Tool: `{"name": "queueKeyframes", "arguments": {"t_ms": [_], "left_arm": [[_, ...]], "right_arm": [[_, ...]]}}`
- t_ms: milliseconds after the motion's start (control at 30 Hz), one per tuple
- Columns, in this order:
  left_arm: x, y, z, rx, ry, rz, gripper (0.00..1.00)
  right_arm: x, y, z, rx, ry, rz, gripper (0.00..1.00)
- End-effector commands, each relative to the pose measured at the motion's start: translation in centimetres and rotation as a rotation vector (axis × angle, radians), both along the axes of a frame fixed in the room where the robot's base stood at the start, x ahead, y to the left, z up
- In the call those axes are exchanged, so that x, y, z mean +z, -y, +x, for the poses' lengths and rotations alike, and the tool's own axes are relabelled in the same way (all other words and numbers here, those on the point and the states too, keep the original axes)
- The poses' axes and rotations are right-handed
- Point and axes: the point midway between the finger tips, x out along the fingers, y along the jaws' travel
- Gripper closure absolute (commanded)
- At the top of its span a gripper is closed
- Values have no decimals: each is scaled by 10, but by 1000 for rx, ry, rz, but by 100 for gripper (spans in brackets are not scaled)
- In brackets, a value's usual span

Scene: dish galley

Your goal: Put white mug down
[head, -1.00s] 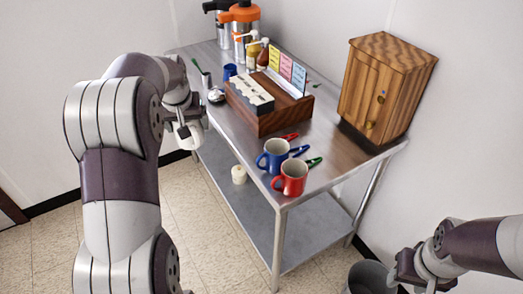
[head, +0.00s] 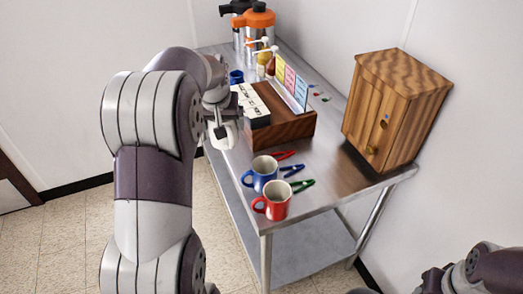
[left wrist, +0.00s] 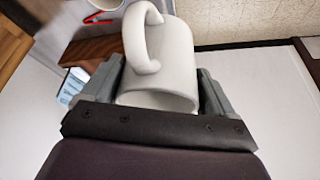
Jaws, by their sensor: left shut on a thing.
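My left gripper (left wrist: 158,85) is shut on the white mug (left wrist: 165,58), its fingers on both sides of the mug and the handle between them. In the head view the white mug (head: 224,137) is at the left edge of the steel table (head: 330,185), beside the wooden organizer; I cannot tell whether it touches the table. The gripper (head: 217,112) is partly hidden by my left arm. My right gripper (head: 432,283) is at the lower right, mostly cut off, and its jaws are not clear.
A blue mug (head: 263,172) and a red mug (head: 275,202) stand near the front, with red, blue and green clips alongside. The wooden organizer (head: 290,127) and wooden cabinet (head: 385,110) stand farther back. Pump dispensers (head: 259,18) are at the far end. The table's front right is bare.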

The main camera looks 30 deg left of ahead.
Motion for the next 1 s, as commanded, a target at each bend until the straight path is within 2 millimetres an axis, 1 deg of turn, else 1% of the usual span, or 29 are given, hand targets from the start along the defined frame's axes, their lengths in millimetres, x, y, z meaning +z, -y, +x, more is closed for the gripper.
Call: {"name": "queueKeyframes", "arguments": {"t_ms": [33,133,300,433,500,567,700,800,1000], "left_arm": [[-2,3,8,-5,-2,0,58],[-14,9,28,-4,-2,0,58],[-39,21,68,-4,-3,-1,58],[-55,28,91,-3,0,0,58],[-59,29,98,-2,1,2,58],[-65,30,100,-2,-1,0,58],[-89,31,100,-1,-3,-1,58],[-101,30,100,-2,0,1,58],[-103,30,101,-1,2,1,58]], "right_arm": [[6,0,0,0,0,0,52],[13,0,0,0,0,0,52],[27,0,0,0,0,0,52],[34,0,0,0,0,0,52],[35,0,0,0,0,0,52],[37,0,0,0,0,0,52],[47,0,0,0,0,0,52],[49,0,0,0,0,0,52],[48,0,0,0,0,0,52]]}}
